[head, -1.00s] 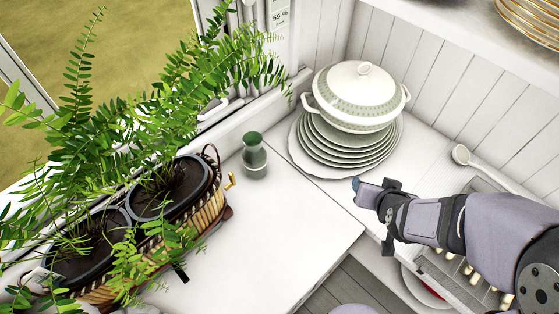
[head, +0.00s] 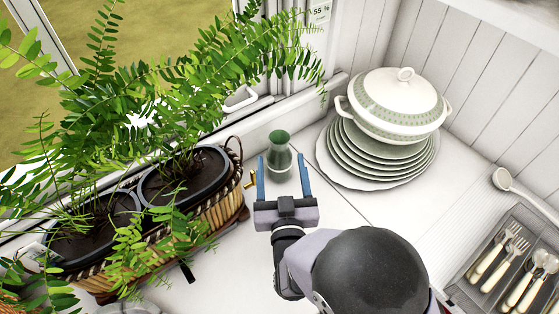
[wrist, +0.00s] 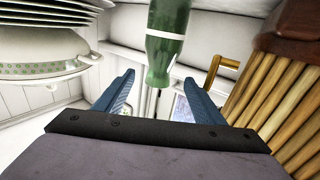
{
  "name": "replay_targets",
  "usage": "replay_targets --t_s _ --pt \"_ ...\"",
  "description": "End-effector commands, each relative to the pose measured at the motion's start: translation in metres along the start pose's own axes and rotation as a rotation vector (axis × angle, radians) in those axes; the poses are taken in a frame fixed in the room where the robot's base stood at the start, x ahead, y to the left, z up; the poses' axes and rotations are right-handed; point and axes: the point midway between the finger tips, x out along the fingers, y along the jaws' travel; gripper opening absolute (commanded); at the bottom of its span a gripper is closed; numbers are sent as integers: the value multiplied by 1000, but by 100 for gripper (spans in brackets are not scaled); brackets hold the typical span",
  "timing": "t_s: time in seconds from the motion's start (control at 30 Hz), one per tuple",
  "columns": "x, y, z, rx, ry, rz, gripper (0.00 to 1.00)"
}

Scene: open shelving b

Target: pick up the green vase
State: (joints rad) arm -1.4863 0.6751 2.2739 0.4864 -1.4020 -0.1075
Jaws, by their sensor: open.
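The green vase (head: 279,150) stands upright on the white counter near the window sill, between the plant basket and the plate stack. My gripper (head: 284,160) is open, its two blue fingers pointing toward the vase, which shows at and just beyond the fingertips. In the wrist view the vase (wrist: 165,45) appears upside down, between the two fingers and beyond their tips. My gripper (wrist: 157,85) holds nothing. I cannot tell whether either finger touches the vase.
Plates (head: 375,158) with a lidded tureen (head: 398,100) stand on the right. A cutlery tray (head: 480,235) is further right. Counter in front is partly clear.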

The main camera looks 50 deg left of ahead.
Motion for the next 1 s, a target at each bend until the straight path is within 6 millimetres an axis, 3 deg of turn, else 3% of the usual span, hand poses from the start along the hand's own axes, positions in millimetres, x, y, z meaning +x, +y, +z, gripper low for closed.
replay_targets --t_s 0.2,0.47,0.8,1.0 --pt "17 1 0 1 -1 1 63" --pt "25 1 -1 1 -1 1 63" --pt "64 2 0 1 -1 1 63" --pt "71 1 0 1 -2 -1 63"
